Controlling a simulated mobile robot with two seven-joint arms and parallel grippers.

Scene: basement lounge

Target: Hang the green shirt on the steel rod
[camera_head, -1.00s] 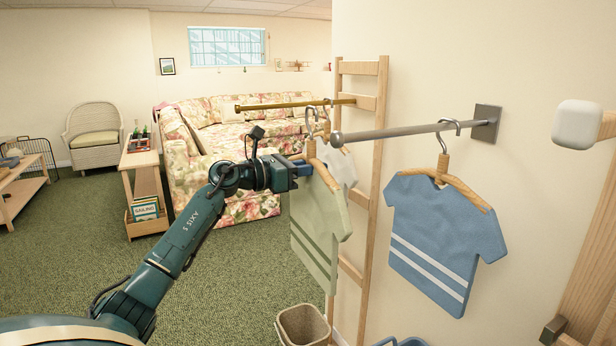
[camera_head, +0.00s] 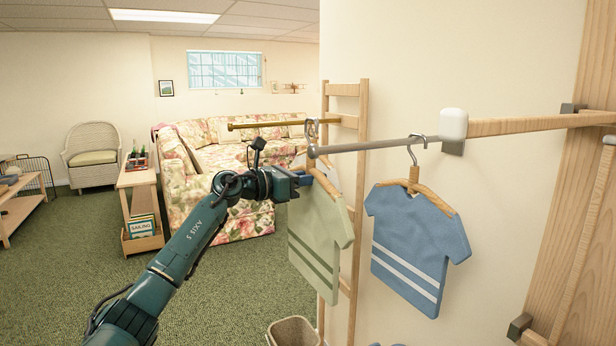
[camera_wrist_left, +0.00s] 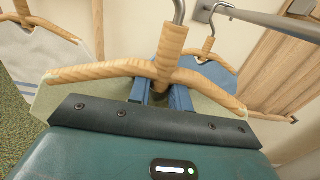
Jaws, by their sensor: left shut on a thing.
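The pale green shirt (camera_head: 316,235) hangs from a wooden hanger (camera_head: 325,183) with a metal hook. My left gripper (camera_head: 302,180) is shut on the hanger just below the hook, also seen in the left wrist view (camera_wrist_left: 160,98). The steel rod (camera_head: 370,146) juts out from the wall on the right. In the head view the hook overlaps the rod's free end; in the left wrist view it stands left of the rod (camera_wrist_left: 262,18), its top out of frame. I cannot tell whether they touch. My right gripper is not in view.
A blue shirt (camera_head: 412,245) hangs on the steel rod. A pale grey shirt (camera_wrist_left: 38,62) hangs behind, near the brass rod (camera_head: 270,125) and wooden ladder (camera_head: 357,210). A white-capped wooden bar (camera_head: 540,124) covers the steel rod's wall end. A bin (camera_head: 293,332) stands below.

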